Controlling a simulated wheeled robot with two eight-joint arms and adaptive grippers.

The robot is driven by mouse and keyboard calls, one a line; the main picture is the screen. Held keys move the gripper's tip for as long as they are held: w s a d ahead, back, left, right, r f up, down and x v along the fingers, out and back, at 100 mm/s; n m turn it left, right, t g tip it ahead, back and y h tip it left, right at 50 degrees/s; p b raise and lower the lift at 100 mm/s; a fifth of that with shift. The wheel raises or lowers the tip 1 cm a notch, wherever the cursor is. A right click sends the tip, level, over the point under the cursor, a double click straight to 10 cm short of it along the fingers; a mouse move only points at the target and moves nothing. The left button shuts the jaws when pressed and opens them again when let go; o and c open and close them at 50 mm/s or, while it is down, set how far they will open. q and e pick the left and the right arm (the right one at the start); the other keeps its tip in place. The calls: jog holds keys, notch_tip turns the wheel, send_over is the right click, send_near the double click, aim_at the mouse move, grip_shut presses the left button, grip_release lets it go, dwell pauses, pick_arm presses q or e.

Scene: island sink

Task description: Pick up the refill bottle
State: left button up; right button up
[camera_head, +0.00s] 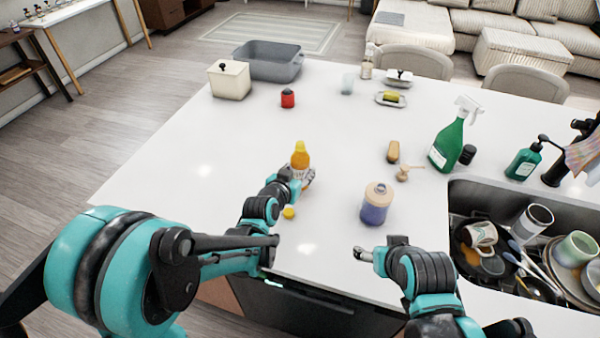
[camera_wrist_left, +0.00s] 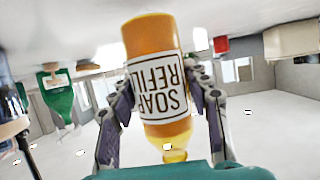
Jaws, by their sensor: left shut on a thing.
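The refill bottle (camera_head: 301,156) is orange with a yellow top and stands upright over the white counter. In the left wrist view the bottle (camera_wrist_left: 157,75) appears upside down, with a white label reading "SOAP REFILL". My left gripper (camera_head: 303,178) is shut on its body, with one finger on each side (camera_wrist_left: 160,92). The gripper hides the bottle's lower part in the head view, so I cannot tell whether its base touches the counter. My right gripper (camera_head: 363,254) is low over the counter's front edge, away from the bottle; its jaw opening is unclear.
A purple jar with a beige lid (camera_head: 375,204) stands right of the bottle. A green spray bottle (camera_head: 449,143) stands by the sink (camera_head: 465,193), which holds dishes. The counter's left part is clear.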

pick_arm(q)
jog(key=shift+r+p, duration=0.3)
jog(key=shift+r, duration=0.5)
jog(key=shift+s+d+r, duration=0.1)
jog(key=shift+s+d, duration=0.15)
jog(key=shift+s, duration=0.05)
jog(key=s+d+r+p, duration=0.3)
jog(key=s+d+r, duration=0.3)
jog(key=s+d, duration=0.1)
jog(key=shift+s+d+r+p, duration=0.2)
jog(key=shift+s+d+p, duration=0.05)
jog(key=shift+s+p, duration=0.1)
